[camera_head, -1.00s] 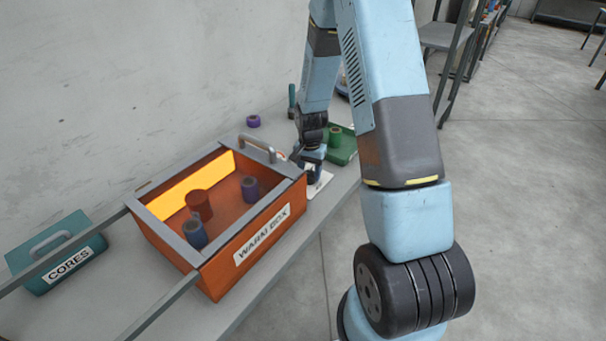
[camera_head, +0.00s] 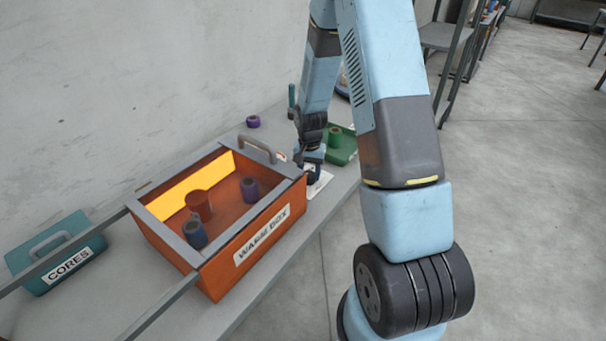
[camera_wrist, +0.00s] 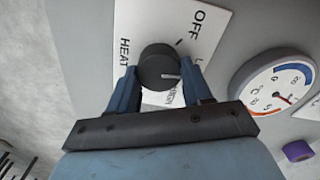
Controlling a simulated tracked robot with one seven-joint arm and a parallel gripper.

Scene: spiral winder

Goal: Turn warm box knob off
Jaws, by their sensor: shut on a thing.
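The orange warm box (camera_head: 225,245) stands on the table with its inside glowing. Its black knob (camera_wrist: 158,66) sits on a white plate (camera_wrist: 150,25) marked OFF and HEAT, with other words partly hidden. My gripper (camera_wrist: 160,80) is shut on the knob, with one blue finger on each side. In the head view my gripper (camera_head: 311,176) is over the white plate right of the box, and the knob is hidden there.
A round dial gauge (camera_wrist: 275,88) is close to the right of my gripper. A green tray (camera_head: 343,150) lies behind my gripper, and a purple core (camera_head: 253,121) stands behind the box. A teal CORES box (camera_head: 55,257) is at the left.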

